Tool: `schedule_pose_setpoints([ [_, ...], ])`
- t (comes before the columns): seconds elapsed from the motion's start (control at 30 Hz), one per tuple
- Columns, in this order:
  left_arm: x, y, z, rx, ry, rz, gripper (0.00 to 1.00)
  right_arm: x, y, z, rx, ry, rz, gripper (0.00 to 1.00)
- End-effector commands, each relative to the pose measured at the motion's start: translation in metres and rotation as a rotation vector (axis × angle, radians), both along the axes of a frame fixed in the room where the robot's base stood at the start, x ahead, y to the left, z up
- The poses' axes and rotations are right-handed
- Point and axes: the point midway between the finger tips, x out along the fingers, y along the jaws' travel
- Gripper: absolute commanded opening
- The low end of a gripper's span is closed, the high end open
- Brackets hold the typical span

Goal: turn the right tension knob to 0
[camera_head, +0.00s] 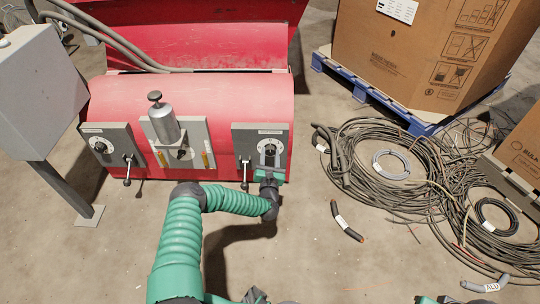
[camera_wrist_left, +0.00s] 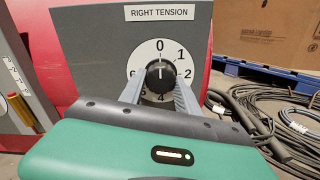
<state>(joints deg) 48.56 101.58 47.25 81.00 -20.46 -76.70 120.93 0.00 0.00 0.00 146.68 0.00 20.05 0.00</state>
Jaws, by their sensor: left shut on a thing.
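The right tension knob (camera_wrist_left: 161,76) is black and round, on a white dial (camera_wrist_left: 136,62) numbered from 0 at the top. A pale line on the knob appears to point up towards 0. The label above it reads RIGHT TENSION. My left gripper (camera_wrist_left: 160,91) is shut on the knob, one grey finger on each side; the fingers cover part of the dial's lower numbers. In the head view the knob (camera_head: 269,149) is on the right grey panel (camera_head: 243,137) of the red machine, with my left gripper (camera_head: 268,167) just below and in front.
A lever (camera_head: 244,176) hangs from the panel, left of my gripper. A left panel with its own knob (camera_head: 100,147) and a silver cylinder (camera_head: 165,124) are further left. Cable coils (camera_head: 380,160) and a blue pallet (camera_head: 380,98) with a cardboard box lie right.

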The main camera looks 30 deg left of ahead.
Motion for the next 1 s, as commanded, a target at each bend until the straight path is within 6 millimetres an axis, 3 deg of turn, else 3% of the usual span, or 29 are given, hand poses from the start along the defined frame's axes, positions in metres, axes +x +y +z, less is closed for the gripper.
schedule_pose_setpoints([
  [0.03, -0.003, 0.000, -0.007, -0.007, 0.011, 0.001, 0.00, 0.000, 0.000, -0.001, 0.000, 0.000, 0.000, 0.36],
  [0.07, -0.003, 0.000, -0.006, -0.007, 0.011, 0.001, 0.42, 0.000, 0.000, -0.001, 0.000, 0.000, 0.000, 0.36],
  [0.2, -0.002, 0.000, -0.004, -0.004, 0.007, 0.001, 0.60, 0.000, 0.000, -0.001, 0.000, 0.000, 0.000, 0.36],
  [0.6, -0.009, -0.005, 0.002, -0.002, 0.003, 0.000, 0.60, 0.000, 0.000, 0.009, 0.000, 0.000, 0.000, 0.36],
  [0.77, -0.040, -0.025, 0.006, -0.005, 0.006, -0.002, 0.60, 0.000, 0.000, 0.035, 0.000, 0.000, 0.000, 0.36],
  [1.0, -0.101, -0.062, 0.004, -0.006, 0.008, 0.001, 0.60, 0.000, 0.000, 0.070, 0.000, 0.000, 0.000, 0.36],
])
